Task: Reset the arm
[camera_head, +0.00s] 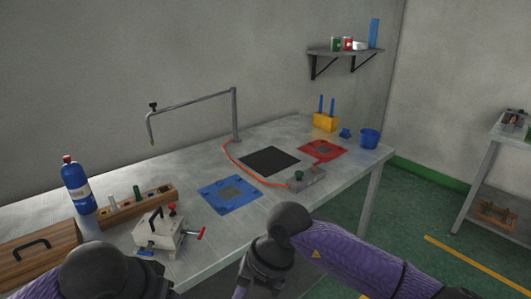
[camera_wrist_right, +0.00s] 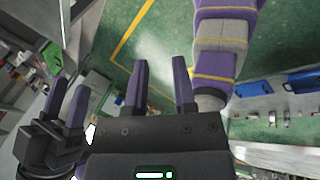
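In the right wrist view my right gripper (camera_wrist_right: 160,60) has its two purple fingers apart with nothing between them. A second gripper with purple fingers, my left gripper (camera_wrist_right: 68,85), shows at the left of that view. Its fingers are also apart and seem empty. In the head view dark joints of both my arms show at the bottom edge, the left arm (camera_head: 95,272) and the right arm (camera_head: 290,219). The fingers of neither gripper can be made out there. Neither arm visibly holds anything.
The table (camera_head: 205,160) bears a blue mat (camera_head: 213,204), red mat (camera_head: 333,145), black pad (camera_head: 262,164), clamp fixture (camera_head: 160,240), wooden rack (camera_head: 115,214), blue bottle (camera_head: 76,187), wooden box (camera_head: 22,262), yellow holder (camera_head: 325,122) and blue cup (camera_head: 370,139). A bent metal pole (camera_head: 235,115) rises behind.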

